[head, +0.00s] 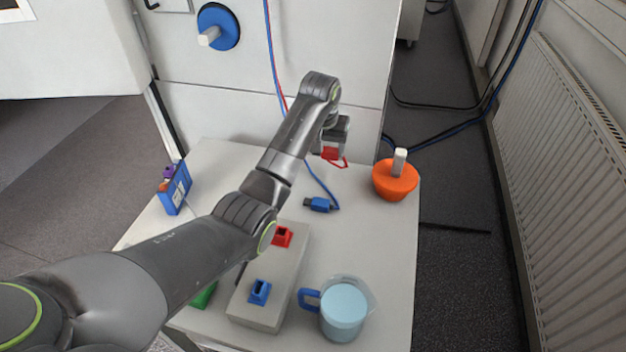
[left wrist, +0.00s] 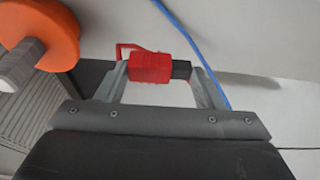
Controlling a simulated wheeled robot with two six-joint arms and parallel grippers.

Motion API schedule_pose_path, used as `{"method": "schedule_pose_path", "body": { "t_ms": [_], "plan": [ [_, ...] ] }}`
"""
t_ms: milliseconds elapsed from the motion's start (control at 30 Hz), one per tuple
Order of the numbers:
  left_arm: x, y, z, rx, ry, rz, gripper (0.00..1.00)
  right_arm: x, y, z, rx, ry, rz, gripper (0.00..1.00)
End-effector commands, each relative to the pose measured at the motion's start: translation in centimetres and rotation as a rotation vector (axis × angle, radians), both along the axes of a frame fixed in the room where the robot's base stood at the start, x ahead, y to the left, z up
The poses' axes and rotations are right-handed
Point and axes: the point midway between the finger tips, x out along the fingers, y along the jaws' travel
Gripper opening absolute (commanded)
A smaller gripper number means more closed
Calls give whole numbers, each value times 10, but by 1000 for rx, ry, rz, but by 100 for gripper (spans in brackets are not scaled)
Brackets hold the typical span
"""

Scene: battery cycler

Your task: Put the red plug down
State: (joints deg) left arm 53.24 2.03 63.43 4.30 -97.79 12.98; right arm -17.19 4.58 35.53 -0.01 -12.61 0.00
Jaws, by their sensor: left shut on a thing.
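The red plug (head: 331,154) is at the far side of the white table, in my left gripper (head: 334,148). In the left wrist view the red plug (left wrist: 150,67) lies crosswise between the two fingers (left wrist: 160,84), with a dark end on the right and a thin red loop on the left. The fingers are shut on it. I cannot tell whether the plug touches the table (head: 365,235). My right gripper is not in view.
A blue plug (head: 320,204) lies on the table. An orange round piece with a white handle (head: 395,182) stands right of the gripper. A grey block (head: 256,314) with red and blue sockets, a jug (head: 344,312) and a blue box (head: 175,190) stand nearer.

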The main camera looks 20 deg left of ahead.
Motion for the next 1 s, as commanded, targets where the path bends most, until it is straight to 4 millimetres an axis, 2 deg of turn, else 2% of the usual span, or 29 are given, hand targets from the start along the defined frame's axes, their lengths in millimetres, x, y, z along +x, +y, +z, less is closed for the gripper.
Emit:
{"method": "schedule_pose_path", "body": {
  "t_ms": [367, 467, 600, 767, 933, 1000],
  "plan": [
    [1, -1, 3, 18, -1, -10, 41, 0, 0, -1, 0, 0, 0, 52],
    [0, -1, -8, 17, 3, -9, 41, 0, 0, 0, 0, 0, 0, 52],
    [0, -1, -32, 17, 3, -10, 41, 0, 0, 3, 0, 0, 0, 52],
    [0, -1, -48, 17, 0, -10, 41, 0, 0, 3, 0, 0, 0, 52],
    [-1, -1, -75, 17, 4, -8, 41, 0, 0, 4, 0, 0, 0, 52],
    [0, -1, -79, 16, 2, -9, 41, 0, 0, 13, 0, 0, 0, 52]
  ]
}}
